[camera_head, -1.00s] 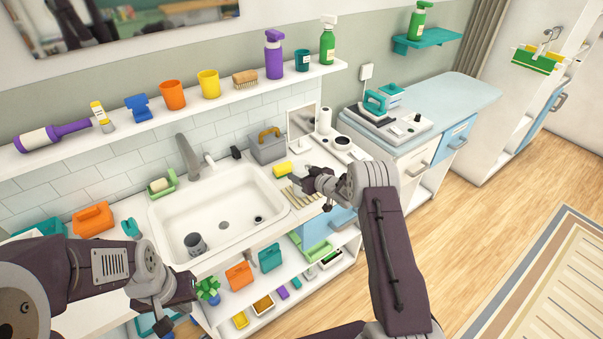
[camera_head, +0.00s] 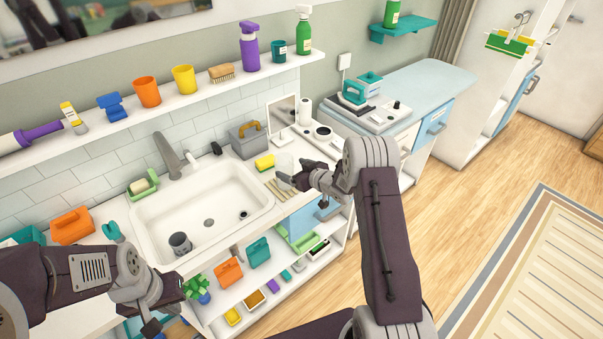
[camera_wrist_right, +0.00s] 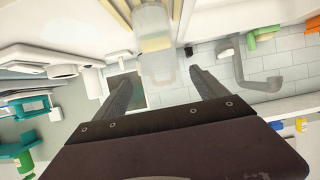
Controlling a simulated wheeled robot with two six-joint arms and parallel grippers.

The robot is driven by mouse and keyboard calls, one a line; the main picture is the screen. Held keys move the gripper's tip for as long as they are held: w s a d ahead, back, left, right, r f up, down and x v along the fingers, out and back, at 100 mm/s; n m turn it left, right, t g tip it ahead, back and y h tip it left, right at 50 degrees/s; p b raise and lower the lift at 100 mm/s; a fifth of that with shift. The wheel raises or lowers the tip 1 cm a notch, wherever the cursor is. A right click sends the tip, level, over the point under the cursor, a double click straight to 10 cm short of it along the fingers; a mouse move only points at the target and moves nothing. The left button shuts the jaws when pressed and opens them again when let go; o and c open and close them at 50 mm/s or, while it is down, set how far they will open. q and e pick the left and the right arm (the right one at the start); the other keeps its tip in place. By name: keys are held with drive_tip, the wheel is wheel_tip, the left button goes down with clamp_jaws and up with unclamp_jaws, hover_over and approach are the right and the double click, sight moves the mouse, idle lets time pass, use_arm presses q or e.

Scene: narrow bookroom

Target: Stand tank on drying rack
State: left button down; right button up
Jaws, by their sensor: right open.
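A clear, pale tank (camera_head: 286,162) stands upright at the slatted wooden drying rack (camera_head: 272,190), right of the sink. I cannot tell exactly how its base sits on the slats. In the right wrist view the tank (camera_wrist_right: 155,25) is between and just beyond the fingertips, with the rack's slats (camera_wrist_right: 116,12) beside its base. My right gripper (camera_head: 300,185) is open beside the tank, also seen in the right wrist view (camera_wrist_right: 162,76), and no grip shows. My left gripper (camera_head: 163,305) is low in front of the counter, its fingers apart and empty.
The sink (camera_head: 205,205) holds a grey cup (camera_head: 180,243). A shelf (camera_head: 205,100) with bottles and cups runs above. Floor at right is clear.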

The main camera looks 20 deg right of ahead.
drive_tip(key=s+a+r+m+g+h, duration=0.1)
drive_tip(key=s+g, duration=0.4)
drive_tip(key=s, duration=1.2)
drive_tip(key=s+a+r+m+g+h+b, duration=0.1)
drive_tip(key=s+a+m+g+h, duration=0.2)
drive_tip(key=s, duration=1.5)
drive_tip(key=g, duration=0.3)
drive_tip(key=shift+s, duration=0.2)
